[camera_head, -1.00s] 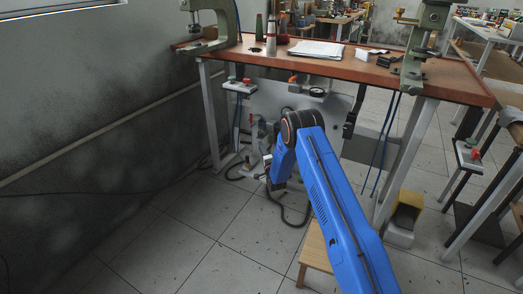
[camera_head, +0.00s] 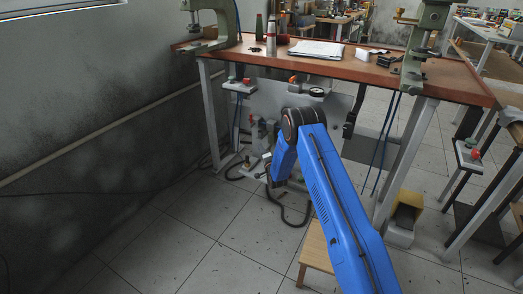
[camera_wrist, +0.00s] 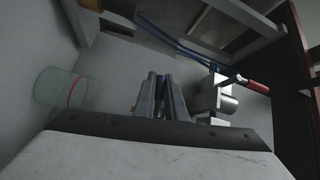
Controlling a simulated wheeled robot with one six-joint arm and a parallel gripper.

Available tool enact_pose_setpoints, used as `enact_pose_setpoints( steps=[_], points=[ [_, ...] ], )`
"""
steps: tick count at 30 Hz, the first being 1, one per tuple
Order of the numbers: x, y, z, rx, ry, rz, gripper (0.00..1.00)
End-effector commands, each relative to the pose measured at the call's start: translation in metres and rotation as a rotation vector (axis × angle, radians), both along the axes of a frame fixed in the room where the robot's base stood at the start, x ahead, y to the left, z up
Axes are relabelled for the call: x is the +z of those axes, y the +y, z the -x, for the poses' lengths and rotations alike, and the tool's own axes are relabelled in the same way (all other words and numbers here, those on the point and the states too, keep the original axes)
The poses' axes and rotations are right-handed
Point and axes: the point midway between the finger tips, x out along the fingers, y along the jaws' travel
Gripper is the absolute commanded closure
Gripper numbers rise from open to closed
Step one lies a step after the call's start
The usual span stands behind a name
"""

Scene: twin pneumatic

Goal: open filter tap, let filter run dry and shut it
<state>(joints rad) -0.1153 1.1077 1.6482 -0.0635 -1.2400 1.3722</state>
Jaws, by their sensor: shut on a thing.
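In the wrist view my gripper (camera_wrist: 160,96) is at the middle, its two fingers close together with a narrow dark piece between them. The fingers cover most of that piece; by its place it seems to be the filter tap, but its shape cannot be made out. A clear cup with a red ring (camera_wrist: 62,90) is at the left, apart from the fingers. A pale valve body (camera_wrist: 212,97) with a red-handled lever (camera_wrist: 252,86) is just right of the fingers. In the head view my blue arm reaches below the bench and hides my gripper.
The wooden bench top (camera_head: 345,56) is above my arm, with green presses at both ends. A wooden stool (camera_head: 315,248) stands close beside my arm. A yellow-and-grey pedal box (camera_head: 404,218) is at the right. Dark hoses lie on the floor; open tiles are at the left.

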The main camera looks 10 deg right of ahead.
Motion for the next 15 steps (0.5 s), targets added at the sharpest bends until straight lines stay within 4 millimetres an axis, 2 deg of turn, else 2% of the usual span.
enact_pose_setpoints(
  steps=[15],
  points=[
    [-0.013,-0.004,0.003,0.0,0.258,0.356,1.0]
  ],
)
